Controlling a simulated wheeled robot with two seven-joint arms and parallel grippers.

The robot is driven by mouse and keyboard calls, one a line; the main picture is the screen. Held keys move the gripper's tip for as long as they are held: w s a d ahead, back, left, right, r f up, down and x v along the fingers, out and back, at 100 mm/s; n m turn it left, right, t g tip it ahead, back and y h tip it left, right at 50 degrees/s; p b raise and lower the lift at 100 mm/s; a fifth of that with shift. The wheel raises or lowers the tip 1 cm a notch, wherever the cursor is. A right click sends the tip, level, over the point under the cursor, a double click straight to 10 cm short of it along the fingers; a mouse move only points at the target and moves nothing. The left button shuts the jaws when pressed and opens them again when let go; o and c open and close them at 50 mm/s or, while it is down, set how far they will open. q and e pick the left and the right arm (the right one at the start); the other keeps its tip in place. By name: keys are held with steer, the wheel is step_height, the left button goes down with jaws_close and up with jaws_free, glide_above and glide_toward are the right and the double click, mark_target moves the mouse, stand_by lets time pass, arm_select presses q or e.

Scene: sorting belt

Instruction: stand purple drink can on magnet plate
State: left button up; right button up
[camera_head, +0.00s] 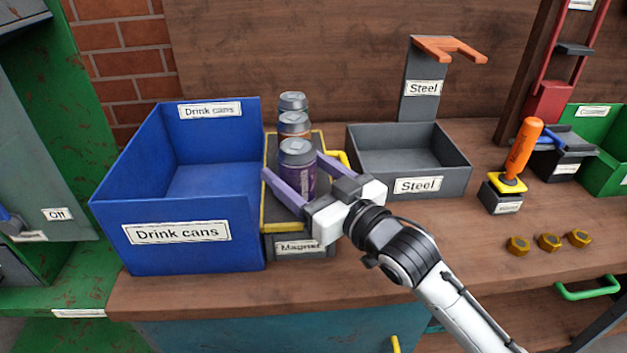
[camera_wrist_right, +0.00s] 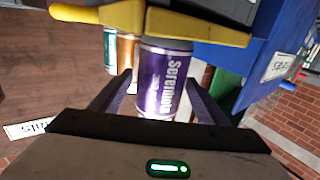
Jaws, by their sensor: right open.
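The purple drink can (camera_head: 297,168) stands upright on the magnet plate (camera_head: 281,226), the nearest of three cans in a row. My right gripper (camera_head: 292,178) is open, with one purple finger on each side of this can. In the right wrist view the purple can (camera_wrist_right: 165,78) sits between the two open fingers (camera_wrist_right: 160,95). Whether the fingers touch it cannot be told. Behind it stand an orange-brown can (camera_head: 293,125) and a can with a grey top (camera_head: 292,102), which looks green in the wrist view (camera_wrist_right: 110,50). My left gripper is not in view.
A blue Drink cans box (camera_head: 245,235) stands left of the plate. A grey Steel box (camera_head: 455,181) stands right of it. A yellow handle (camera_head: 342,157) is beside the plate.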

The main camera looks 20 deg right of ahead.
steer(key=v, duration=1.2)
steer(key=shift+s, duration=0.1)
